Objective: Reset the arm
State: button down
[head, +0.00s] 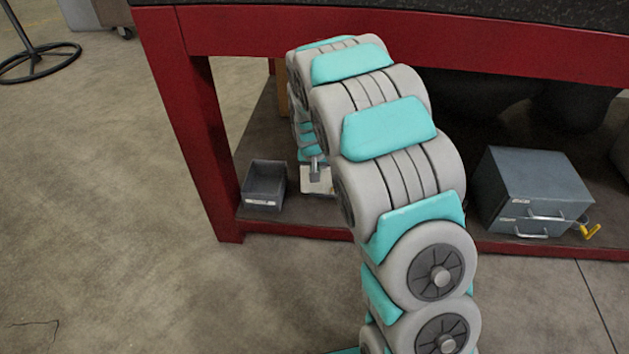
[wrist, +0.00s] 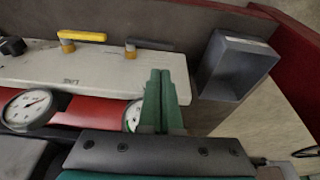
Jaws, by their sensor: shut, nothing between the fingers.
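My arm reaches down to the lower shelf of a red workbench in the head view. My gripper (head: 315,172) points down there, partly hidden by the arm. In the wrist view my gripper's two green fingers (wrist: 165,88) are shut together, with nothing between them. Below them is a unit with a pale panel (wrist: 95,68), a yellow lever (wrist: 82,37) and a dark lever (wrist: 150,44). It has a red part with two round gauges (wrist: 28,107); one gauge is mostly hidden by the fingers. I cannot tell whether the fingertips touch it.
A small grey open bin (head: 263,186) sits left of my gripper on the shelf; it also shows in the wrist view (wrist: 236,62). A grey drawer box (head: 535,190) with a yellow item stands to the right. The red bench (head: 205,150) frames the shelf.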

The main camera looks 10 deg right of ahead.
jog(key=a+v, duration=0.1)
jog(key=v, duration=0.9)
jog(key=s+d+r+g+p, duration=0.1)
jog(key=s+r, duration=0.3)
jog(key=s, duration=0.4)
jog(key=s+d+r+g+p, duration=0.1)
jog(key=s+d+r, duration=0.1)
jog(key=s+r, duration=0.35)
jog(key=s+r+n+g+y+p, duration=0.1)
jog(key=s+r+n+g+p, duration=0.1)
jog(key=s, duration=2.6)
jog(key=shift+a+r+n+g+p, duration=0.15)
jog(key=shift+r+n+g+p, duration=0.2)
jog(key=shift+n+g, duration=0.2)
jog(key=shift+w, duration=0.1)
